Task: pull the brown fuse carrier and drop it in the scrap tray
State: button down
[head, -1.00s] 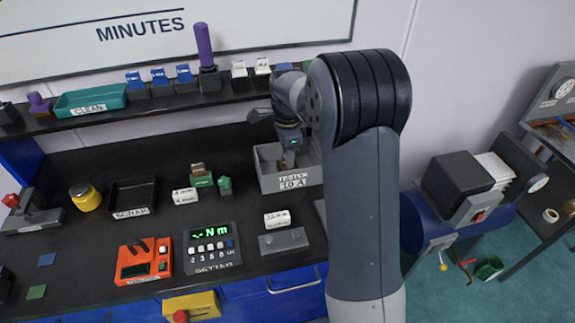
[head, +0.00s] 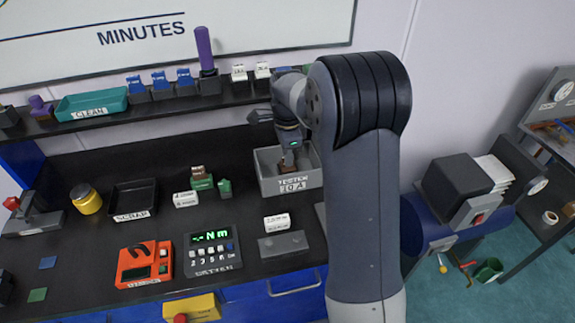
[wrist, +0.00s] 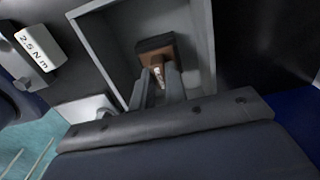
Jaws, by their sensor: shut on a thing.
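The brown fuse carrier (wrist: 157,57) is inside the open grey tester box (wrist: 200,20), on a dark base, seen in the wrist view. My gripper (wrist: 160,77) reaches into the box with its two fingers shut on the carrier. In the head view my gripper (head: 289,162) points down into the grey box (head: 290,185), and only a sliver of brown shows below it. I cannot tell whether the carrier is still seated. The black scrap tray (head: 134,198), labelled SCRAP, stands to the left on the bench and looks empty.
Between box and scrap tray stand a green block with a brown piece on top (head: 200,181), a small green piece (head: 224,188) and a white labelled block (head: 185,199). A yellow jar (head: 87,200) is left of the tray. A shelf (head: 110,112) runs along the back.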

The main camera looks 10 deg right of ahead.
notch_tip(320, 180, up, 2)
jog(key=shift+r+p, duration=0.15)
jog(key=shift+p, duration=0.55)
jog(key=shift+r, duration=1.05)
